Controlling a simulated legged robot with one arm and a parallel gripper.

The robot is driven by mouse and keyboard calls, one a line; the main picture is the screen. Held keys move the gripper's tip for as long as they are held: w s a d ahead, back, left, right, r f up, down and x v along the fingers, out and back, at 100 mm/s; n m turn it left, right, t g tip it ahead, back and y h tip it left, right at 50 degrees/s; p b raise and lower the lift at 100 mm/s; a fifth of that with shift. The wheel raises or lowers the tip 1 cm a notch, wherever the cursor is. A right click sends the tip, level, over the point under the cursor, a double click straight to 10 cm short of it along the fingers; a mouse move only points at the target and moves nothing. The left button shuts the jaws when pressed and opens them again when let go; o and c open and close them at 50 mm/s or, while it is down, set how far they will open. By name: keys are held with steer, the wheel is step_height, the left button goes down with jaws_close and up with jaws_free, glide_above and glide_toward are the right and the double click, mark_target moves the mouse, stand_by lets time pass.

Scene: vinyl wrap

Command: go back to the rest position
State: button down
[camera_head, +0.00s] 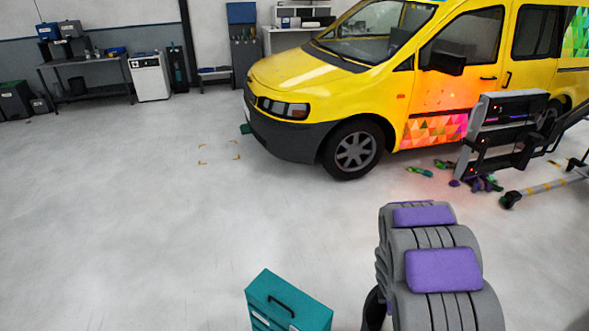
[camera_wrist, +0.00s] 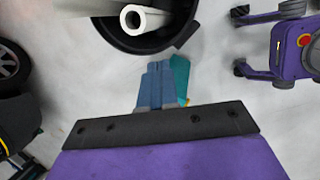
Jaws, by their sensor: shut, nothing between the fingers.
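My gripper (camera_wrist: 158,68) shows in the middle of the wrist view as two blue-grey fingers close together, with nothing between them. It points toward the pale floor, and the fingers partly cover a teal box. A dark mounting plate and a purple surface fill the bottom of that view. In the head view my grey and purple arm rises at the lower right; the gripper itself does not show there.
A teal drawer box (camera_head: 288,302) stands close in front. The yellow van (camera_head: 318,79) and a wheeled lamp stand (camera_head: 503,125) are at right, with scraps (camera_head: 480,184) nearby. The left floor is clear.

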steer(key=s+a+r+m+g, duration=0.1)
steer(key=s+a+r+m, duration=0.1)
steer(key=s+r+m, duration=0.55)
steer(key=s+a+r+m+g, duration=0.15)
steer(key=s+r, duration=0.25)
steer(key=r, duration=0.6)
steer(key=s+a+r+m+y, duration=0.1)
steer(key=s+a+r+m, duration=0.1)
steer(key=s, duration=0.5)
steer(key=s+a+r+m+g, duration=0.1)
steer(key=s+a+r+m, duration=0.2)
steer(key=s+a+r, duration=0.2)
steer(key=s+a+r+m+y, duration=0.1)
steer(key=s+a+r+m, duration=0.1)
steer(key=s+a, duration=0.3)
steer(key=s+r, duration=0.1)
steer(key=s, duration=0.3)
steer(key=shift+s+r+m+y, duration=0.2)
steer(key=shift+s+m+y, duration=0.1)
steer(key=shift+s+m, duration=0.1)
steer(key=c, duration=1.8)
jaws_free()
steer(key=shift+a, duration=0.1)
